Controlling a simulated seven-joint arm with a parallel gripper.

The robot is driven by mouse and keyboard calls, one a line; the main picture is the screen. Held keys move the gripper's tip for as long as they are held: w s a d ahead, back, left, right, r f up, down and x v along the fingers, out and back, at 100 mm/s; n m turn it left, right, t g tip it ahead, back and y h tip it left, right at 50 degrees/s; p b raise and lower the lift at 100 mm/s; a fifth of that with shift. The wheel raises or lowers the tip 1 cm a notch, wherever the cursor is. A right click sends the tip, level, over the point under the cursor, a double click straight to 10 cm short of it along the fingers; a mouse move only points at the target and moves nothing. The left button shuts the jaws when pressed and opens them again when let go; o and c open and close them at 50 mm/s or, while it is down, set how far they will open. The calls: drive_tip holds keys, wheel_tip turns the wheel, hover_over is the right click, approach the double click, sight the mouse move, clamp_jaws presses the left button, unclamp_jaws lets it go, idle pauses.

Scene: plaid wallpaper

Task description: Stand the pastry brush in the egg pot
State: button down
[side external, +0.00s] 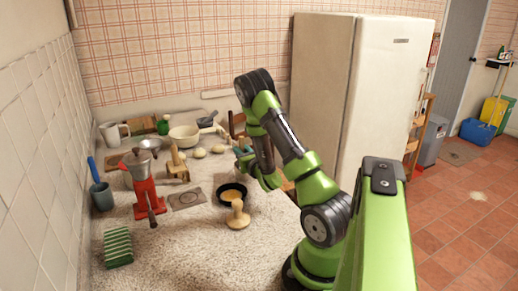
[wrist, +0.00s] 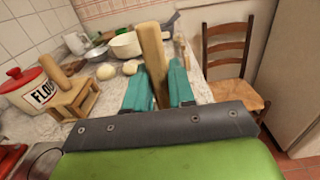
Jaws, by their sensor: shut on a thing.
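My gripper (wrist: 157,88) has teal fingers shut on a wooden handle (wrist: 152,55), which I take to be the pastry brush. The handle rises between the fingers, slightly tilted; its other end is hidden. In the side view my gripper (side external: 243,158) is above the back right of the counter, and the held thing is too small to make out. A shallow black dish (side external: 221,190) with yellowish contents stands at the counter's middle. A dark grey-green pot (side external: 102,197) with a blue-handled tool (side external: 93,170) in it stands at the left. I cannot tell which is the egg pot.
A wooden stamp-like piece (side external: 238,214) stands in front of the black dish. A red grinder (side external: 146,197), a green ridged block (side external: 118,248) and a white pan (side external: 184,136) are on the counter. A flour tin (wrist: 33,92) and wooden press (wrist: 72,98) are left. The front counter is clear.

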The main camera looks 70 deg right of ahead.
idle(0.3)
drive_tip(key=c, duration=0.9)
unclamp_jaws()
drive_tip(key=shift+o, duration=0.2)
drive_tip(key=v, duration=0.7)
drive_tip(key=shift+s+a, duration=0.2)
